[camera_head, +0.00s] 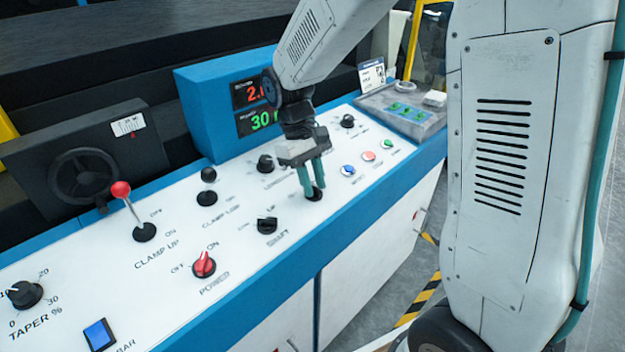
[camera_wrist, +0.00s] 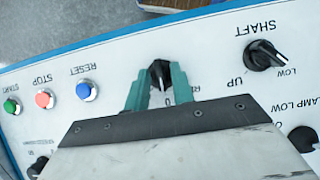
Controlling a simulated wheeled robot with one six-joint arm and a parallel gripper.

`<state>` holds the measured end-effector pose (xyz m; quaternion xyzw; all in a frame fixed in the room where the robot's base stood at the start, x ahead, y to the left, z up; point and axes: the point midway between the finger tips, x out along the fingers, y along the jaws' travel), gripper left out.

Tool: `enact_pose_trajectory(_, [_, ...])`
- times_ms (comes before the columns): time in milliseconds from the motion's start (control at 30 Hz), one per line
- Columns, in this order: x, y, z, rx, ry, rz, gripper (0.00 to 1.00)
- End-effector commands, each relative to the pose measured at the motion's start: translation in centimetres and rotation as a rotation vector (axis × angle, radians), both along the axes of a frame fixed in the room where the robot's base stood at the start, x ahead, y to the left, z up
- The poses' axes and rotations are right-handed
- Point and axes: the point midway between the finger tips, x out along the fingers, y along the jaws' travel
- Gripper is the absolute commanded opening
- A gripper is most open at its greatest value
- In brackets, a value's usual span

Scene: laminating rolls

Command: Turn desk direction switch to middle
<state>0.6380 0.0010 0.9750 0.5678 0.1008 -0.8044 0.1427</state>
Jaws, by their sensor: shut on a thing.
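The direction switch is a black rotary knob (camera_head: 314,196) on the white sloping panel, right of the shaft knob. In the head view my gripper (camera_head: 312,188) reaches down onto it and its teal fingers cover most of it. In the wrist view the knob (camera_wrist: 159,70) sits between the two fingertips (camera_wrist: 160,83), with a finger on each side. My gripper is shut on the knob. A "0" mark shows beside it, but its other labels are hidden by the fingers and I cannot read its setting for certain.
The shaft knob (camera_head: 267,225) and the red power knob (camera_head: 203,264) lie to the left. Blue, pink and green buttons (camera_head: 369,156) lie close on the right. A red-tipped clamp lever (camera_head: 121,189) stands up farther left. The blue display box (camera_head: 225,105) rises behind.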

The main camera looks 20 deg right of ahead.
Motion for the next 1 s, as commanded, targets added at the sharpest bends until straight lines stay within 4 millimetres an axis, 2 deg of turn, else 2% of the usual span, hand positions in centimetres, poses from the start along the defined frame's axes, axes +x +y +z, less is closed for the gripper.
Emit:
enact_pose_trajectory(67, [-0.1,0.0,-0.1,0.000,0.003,0.001,0.02])
enact_pose_trajectory(100, [-0.1,0.0,-0.1,0.000,0.003,0.001,0.30])
enact_pose_trajectory(133, [-0.1,0.0,-0.1,0.000,0.003,0.001,0.32])
enact_pose_trajectory(467, [0.1,0.1,0.4,0.000,-0.001,0.001,0.32])
enact_pose_trajectory(800, [1.8,0.7,5.4,0.000,-0.002,0.002,0.32])
enact_pose_trajectory(1000, [2.4,0.9,7.1,0.000,0.002,0.002,0.32])
